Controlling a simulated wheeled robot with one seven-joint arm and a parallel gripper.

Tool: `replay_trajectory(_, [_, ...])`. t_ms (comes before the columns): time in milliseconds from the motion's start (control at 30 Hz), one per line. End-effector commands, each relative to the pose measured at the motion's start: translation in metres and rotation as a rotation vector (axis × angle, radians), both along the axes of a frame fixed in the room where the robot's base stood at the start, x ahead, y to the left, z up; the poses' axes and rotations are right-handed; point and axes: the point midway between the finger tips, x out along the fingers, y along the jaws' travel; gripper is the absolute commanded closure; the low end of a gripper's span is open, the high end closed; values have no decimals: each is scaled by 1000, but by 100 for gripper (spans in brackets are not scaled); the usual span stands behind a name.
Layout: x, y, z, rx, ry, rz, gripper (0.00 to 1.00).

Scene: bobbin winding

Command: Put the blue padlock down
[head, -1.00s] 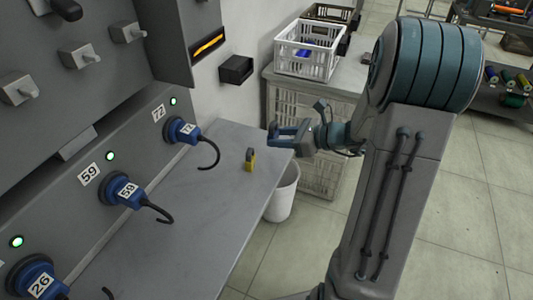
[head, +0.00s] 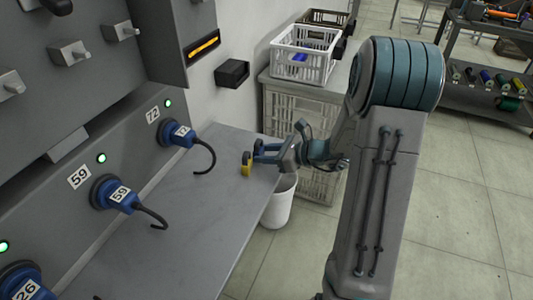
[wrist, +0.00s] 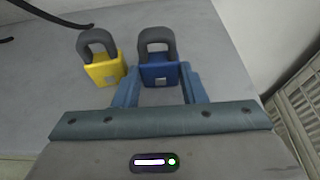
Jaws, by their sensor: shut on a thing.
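My gripper (head: 257,151) is low over the right end of the grey counter (head: 215,195). In the wrist view it is shut on the blue padlock (wrist: 160,72), whose dark shackle points away from the palm. The yellow padlock (wrist: 104,68) stands upright just left of the blue one, with a small gap between them. In the head view the yellow padlock (head: 246,166) is beside my fingertips, and the blue padlock is hard to tell from the blue fingers. I cannot tell whether the blue padlock touches the counter.
Blue numbered plugs (head: 177,134) with dark hooked cables line the panel left of the counter. A white bin (head: 279,205) stands below the counter's right edge. A white crate (head: 304,55) rests on a cabinet behind. The counter's front part is clear.

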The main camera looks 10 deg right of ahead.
Motion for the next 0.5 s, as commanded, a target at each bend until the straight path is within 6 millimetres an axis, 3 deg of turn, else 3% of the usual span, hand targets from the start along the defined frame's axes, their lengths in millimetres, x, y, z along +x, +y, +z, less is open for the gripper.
replay_trajectory(400, [0, 0, 4, 0, 0, 0, 53])
replay_trajectory(500, [-5, -9, 8, 1, -1, -4, 53])
